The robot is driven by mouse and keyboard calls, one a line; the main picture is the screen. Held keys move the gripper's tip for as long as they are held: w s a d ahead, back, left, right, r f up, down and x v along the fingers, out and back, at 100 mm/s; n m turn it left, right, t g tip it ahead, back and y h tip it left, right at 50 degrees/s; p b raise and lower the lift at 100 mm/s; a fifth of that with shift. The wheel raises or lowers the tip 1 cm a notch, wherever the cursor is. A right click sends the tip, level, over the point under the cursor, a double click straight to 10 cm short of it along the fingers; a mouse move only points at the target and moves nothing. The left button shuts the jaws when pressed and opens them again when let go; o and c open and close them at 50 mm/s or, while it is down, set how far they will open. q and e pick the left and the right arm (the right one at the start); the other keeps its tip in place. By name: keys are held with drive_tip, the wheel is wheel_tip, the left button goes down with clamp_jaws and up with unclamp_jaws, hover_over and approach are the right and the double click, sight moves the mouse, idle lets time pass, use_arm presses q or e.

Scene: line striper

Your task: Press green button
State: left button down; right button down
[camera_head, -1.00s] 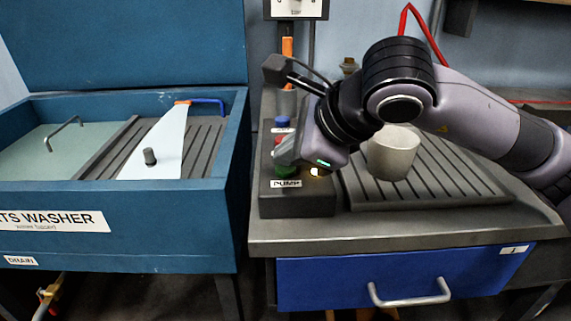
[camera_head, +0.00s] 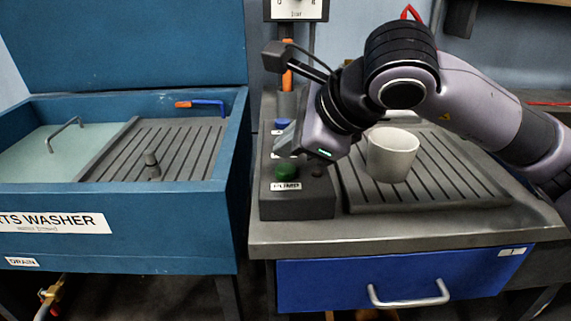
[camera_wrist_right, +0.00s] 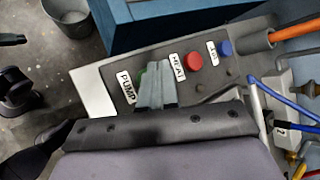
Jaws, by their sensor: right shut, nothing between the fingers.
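The green button (camera_head: 287,170) sits at the front of the dark control box (camera_head: 290,208), just behind the PUMP label (camera_head: 286,186). My right gripper (camera_head: 286,140) is shut and empty, with its fingers above the box and apart from the green button in the head view. In the right wrist view the shut fingers (camera_wrist_right: 156,80) cover most of the green button (camera_wrist_right: 142,80); only a sliver shows beside the PUMP label (camera_wrist_right: 127,87). My left gripper is in neither view.
A red button (camera_wrist_right: 193,61) and a blue button (camera_wrist_right: 225,47) share the box. A white cup (camera_head: 392,155) stands on the ribbed mat to the right. The blue parts washer (camera_head: 130,240) is to the left, with a nozzle (camera_head: 205,104).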

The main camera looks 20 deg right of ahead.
sight(289, 172)
wheel_tip(289, 172, up, 6)
drive_tip(key=shift+f+p, duration=0.1)
drive_tip(key=shift+p, duration=1.15)
